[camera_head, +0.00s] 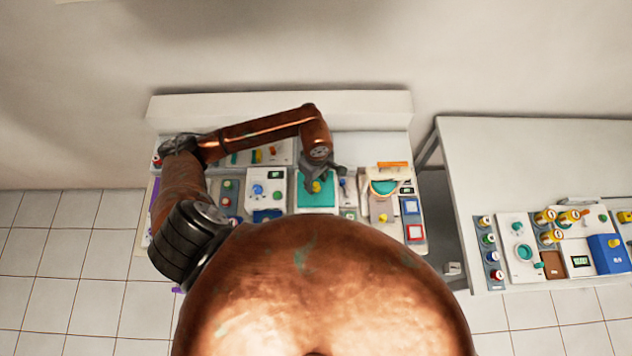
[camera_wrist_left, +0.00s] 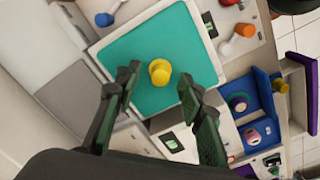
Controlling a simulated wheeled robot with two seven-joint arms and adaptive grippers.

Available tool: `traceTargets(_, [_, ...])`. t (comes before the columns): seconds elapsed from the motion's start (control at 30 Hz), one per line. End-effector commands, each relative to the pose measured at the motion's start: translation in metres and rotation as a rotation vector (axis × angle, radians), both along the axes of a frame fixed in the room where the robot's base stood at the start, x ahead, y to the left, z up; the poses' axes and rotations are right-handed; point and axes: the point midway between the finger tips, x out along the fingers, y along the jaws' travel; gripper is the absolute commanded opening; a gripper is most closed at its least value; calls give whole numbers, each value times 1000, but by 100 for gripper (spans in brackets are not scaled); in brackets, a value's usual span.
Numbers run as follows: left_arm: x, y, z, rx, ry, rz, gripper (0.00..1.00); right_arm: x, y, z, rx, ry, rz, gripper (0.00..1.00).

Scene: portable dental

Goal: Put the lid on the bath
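A flat teal square (camera_wrist_left: 175,40) with a pale rim lies under my left gripper. A yellow round knob (camera_wrist_left: 160,72) stands near its middle. The square also shows in the head view (camera_head: 316,202), with the knob (camera_head: 316,187) partly beside my fingers. I cannot tell for sure whether this square is the lid or part of the bath. My left gripper (camera_wrist_left: 158,82) is open, one finger on each side of the knob in the wrist picture, with visible gaps and nothing held. In the head view, my left gripper (camera_head: 322,180) is over the square. My right gripper is not in view.
A round teal-topped item (camera_head: 383,187) with an orange bar behind it stands right of the square. A white device with a blue knob (camera_head: 258,190) stands left. Blue bins (camera_wrist_left: 260,130) are close by. A second table (camera_head: 530,160) has a bare back half.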

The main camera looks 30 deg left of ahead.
Motion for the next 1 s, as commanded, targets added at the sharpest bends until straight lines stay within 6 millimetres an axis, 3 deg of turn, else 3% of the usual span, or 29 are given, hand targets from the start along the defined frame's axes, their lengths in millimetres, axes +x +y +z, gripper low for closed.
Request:
traceTargets(0.5, [1, 1, 96, 2, -4, -1, 36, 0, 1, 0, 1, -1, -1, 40])
traceTargets(0.7, [0, 0, 111, 1, -1, 0, 36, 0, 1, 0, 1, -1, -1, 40])
traceTargets(1.0, [0, 0, 116, 1, 0, 0, 36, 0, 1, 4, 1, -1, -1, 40])
